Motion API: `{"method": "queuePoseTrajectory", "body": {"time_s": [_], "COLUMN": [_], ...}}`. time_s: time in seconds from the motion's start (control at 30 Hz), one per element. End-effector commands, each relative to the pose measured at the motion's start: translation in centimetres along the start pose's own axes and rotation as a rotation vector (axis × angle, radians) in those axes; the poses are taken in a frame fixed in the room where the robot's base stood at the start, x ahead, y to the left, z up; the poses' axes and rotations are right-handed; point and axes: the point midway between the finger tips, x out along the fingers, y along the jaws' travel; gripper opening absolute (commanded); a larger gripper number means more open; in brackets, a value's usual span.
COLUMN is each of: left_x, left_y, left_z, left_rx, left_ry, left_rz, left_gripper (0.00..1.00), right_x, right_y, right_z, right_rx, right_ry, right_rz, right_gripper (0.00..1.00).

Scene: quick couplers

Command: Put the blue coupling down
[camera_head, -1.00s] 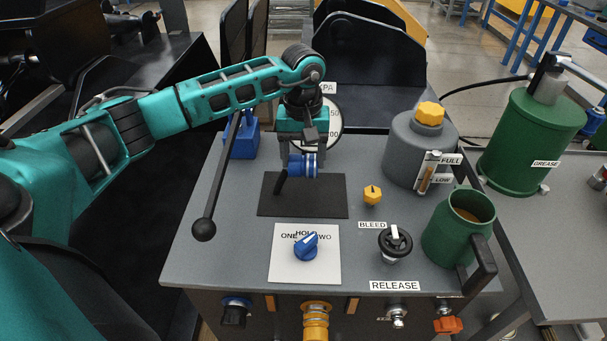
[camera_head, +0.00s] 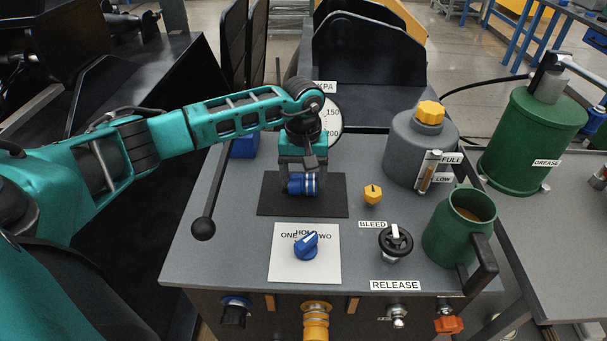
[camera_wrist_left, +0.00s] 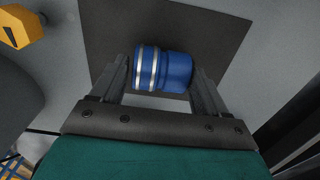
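The blue coupling (camera_head: 303,183), a short cylinder with pale metal bands, lies on its side low over the black mat (camera_head: 272,202). I cannot tell whether it touches the mat. My left gripper (camera_head: 305,178) points down from above with a finger at each end of the coupling. In the left wrist view, the coupling (camera_wrist_left: 165,70) sits between the fingertips of my left gripper (camera_wrist_left: 162,78), shut on it, with the dark mat (camera_wrist_left: 215,30) behind. My right gripper is not in view.
A black-knobbed lever (camera_head: 203,229) stands left of the mat, and a yellow bleed knob (camera_head: 373,194) right of it. The blue selector knob (camera_head: 306,245) is in front. A grey reservoir (camera_head: 408,150) and a green mug (camera_head: 452,236) stand to the right.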

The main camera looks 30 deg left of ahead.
Motion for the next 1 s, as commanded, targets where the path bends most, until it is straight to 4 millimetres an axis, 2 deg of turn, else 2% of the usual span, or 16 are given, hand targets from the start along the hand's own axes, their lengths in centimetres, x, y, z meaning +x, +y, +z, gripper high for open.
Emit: {"method": "queuePoseTrajectory", "body": {"time_s": [0.03, 0.17, 0.4, 0.53, 1.0], "left_x": [0.0, 0.0, -0.1, -1.0, -10.3], "left_y": [0.0, 0.0, 0.0, 0.0, 0.0], "left_z": [0.0, 0.0, 0.0, -0.1, -0.1], "left_rx": [0.0, 0.0, 0.0, 0.0, 0.0], "left_ry": [0.0, 0.0, 0.0, 0.002, 0.003], "left_rz": [0.0, 0.0, 0.0, 0.002, 0.001], "left_gripper": [0.8, 0.91, 0.91, 0.91, 0.91], "right_x": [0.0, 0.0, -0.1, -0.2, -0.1], "right_y": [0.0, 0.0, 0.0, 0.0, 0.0], "right_z": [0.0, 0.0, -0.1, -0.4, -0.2], "right_rx": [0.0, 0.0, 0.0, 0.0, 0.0], "right_ry": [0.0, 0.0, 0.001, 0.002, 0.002], "right_rz": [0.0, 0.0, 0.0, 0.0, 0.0], "right_gripper": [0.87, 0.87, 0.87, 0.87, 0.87]}}
